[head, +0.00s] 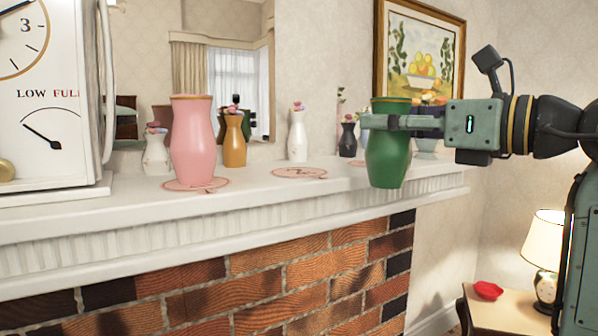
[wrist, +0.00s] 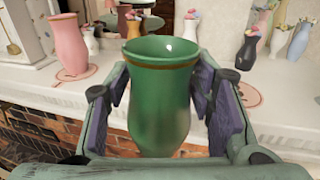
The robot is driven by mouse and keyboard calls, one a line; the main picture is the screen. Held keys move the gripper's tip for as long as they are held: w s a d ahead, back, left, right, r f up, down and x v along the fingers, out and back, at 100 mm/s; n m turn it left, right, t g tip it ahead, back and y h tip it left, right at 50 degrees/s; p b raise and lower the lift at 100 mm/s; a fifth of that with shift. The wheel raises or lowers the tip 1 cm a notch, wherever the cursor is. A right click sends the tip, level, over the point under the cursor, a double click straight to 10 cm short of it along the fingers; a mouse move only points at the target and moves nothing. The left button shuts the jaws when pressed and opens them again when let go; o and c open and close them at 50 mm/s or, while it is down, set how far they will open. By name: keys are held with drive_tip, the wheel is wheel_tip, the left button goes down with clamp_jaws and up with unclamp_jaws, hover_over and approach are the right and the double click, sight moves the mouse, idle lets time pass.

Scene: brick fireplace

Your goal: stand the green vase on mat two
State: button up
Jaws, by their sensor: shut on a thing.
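The green vase (head: 388,160) is upright in my gripper (head: 372,121), with its open rim up. My gripper is shut around its upper body. In the wrist view the vase (wrist: 158,95) sits between both fingers. In the head view it overlaps the mantel's front edge, with its base apart from any mat. A round pinkish mat (head: 300,173) lies bare on the mantel, left of the vase. Another mat (head: 222,184) lies under a pink vase (head: 192,140). A third mat shows partly beside my gripper in the wrist view (wrist: 247,93). I cannot read the mats' numbers.
The white mantel (head: 250,190) runs above a brick fireplace. A white clock-like box (head: 50,110) fills the left end. A lamp (head: 545,245) stands lower right.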

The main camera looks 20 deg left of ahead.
drive_tip(key=s+a+r, duration=0.5)
drive_tip(key=s+r, duration=0.1)
drive_tip(key=s, duration=0.2)
drive_tip(key=shift+m+t, duration=0.3)
drive_tip(key=shift+t, duration=0.1)
drive_tip(key=shift+w+a+f+p, duration=0.85)
drive_tip(key=shift+w+a+p, duration=0.25)
drive_tip(key=shift+w+a, duration=0.75)
drive_tip(key=shift+w+a+f+p, duration=1)
drive_tip(key=shift+w+a, duration=0.45)
drive_tip(key=shift+w, duration=0.75)
drive_tip(key=shift+w+a+f+p, duration=0.75)
drive_tip(key=shift+w+a+p, duration=0.45)
drive_tip(key=shift+w+a, duration=0.65)
drive_tip(key=shift+w+d, duration=0.15)
drive_tip(key=shift+d, duration=0.05)
drive_tip(key=shift+f, duration=0.2)
drive_tip(key=o, duration=1.3)
